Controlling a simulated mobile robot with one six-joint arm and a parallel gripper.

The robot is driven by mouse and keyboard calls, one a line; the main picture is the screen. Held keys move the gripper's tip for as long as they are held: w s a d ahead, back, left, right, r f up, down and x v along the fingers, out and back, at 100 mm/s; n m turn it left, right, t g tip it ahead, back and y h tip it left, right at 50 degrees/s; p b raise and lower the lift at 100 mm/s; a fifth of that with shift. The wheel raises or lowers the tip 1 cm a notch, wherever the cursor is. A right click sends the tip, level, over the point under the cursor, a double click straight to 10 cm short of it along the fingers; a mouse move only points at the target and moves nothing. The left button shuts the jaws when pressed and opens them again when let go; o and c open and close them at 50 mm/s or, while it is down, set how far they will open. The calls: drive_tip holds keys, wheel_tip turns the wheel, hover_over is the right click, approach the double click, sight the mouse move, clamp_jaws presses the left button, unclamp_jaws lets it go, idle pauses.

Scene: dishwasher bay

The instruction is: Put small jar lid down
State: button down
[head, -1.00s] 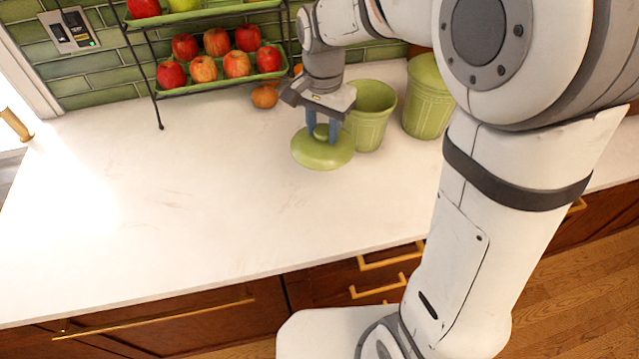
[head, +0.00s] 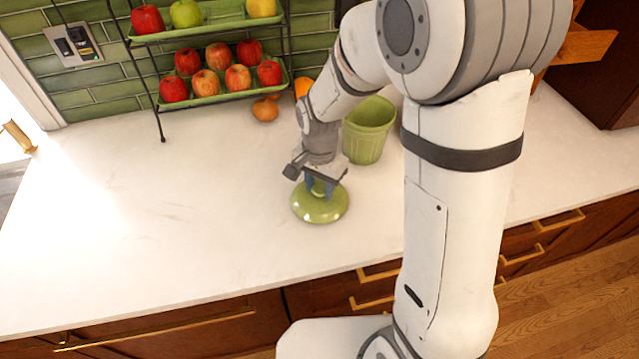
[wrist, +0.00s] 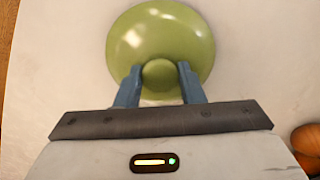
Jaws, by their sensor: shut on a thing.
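The small jar lid (head: 320,207) is a round, glossy green lid with a knob on top. It is at or just above the white countertop (head: 200,215); I cannot tell if it touches. My gripper (head: 321,190) is shut on the lid's knob from above. In the wrist view the lid (wrist: 165,35) lies beyond the blue fingers of my gripper (wrist: 160,80), which stand on either side of the knob. An open green jar (head: 368,132) stands upright on the counter behind the lid.
A black wire rack with green trays (head: 215,98) of apples stands at the back left. An orange-brown round fruit (head: 264,110) lies beside it. The counter left of and in front of the lid is clear. Drawers with brass handles (head: 378,300) line the front.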

sight(320, 188)
drive_tip(key=shift+f, duration=0.15)
drive_tip(key=c, duration=0.9)
unclamp_jaws()
drive_tip(key=shift+c, duration=0.2)
drive_tip(key=shift+r, duration=0.2)
wheel_tip(320, 188, up, 12)
drive_tip(key=b, duration=0.1)
drive_tip(key=s+d+r+n+t, duration=0.2)
drive_tip(key=s+d+n, duration=0.4)
drive_tip(key=s+d, duration=0.6)
drive_tip(key=shift+s+d+r+n+t, duration=0.35)
drive_tip(key=shift+s+t, duration=0.25)
drive_tip(key=shift+s, duration=0.35)
drive_tip(key=shift+f, duration=0.1)
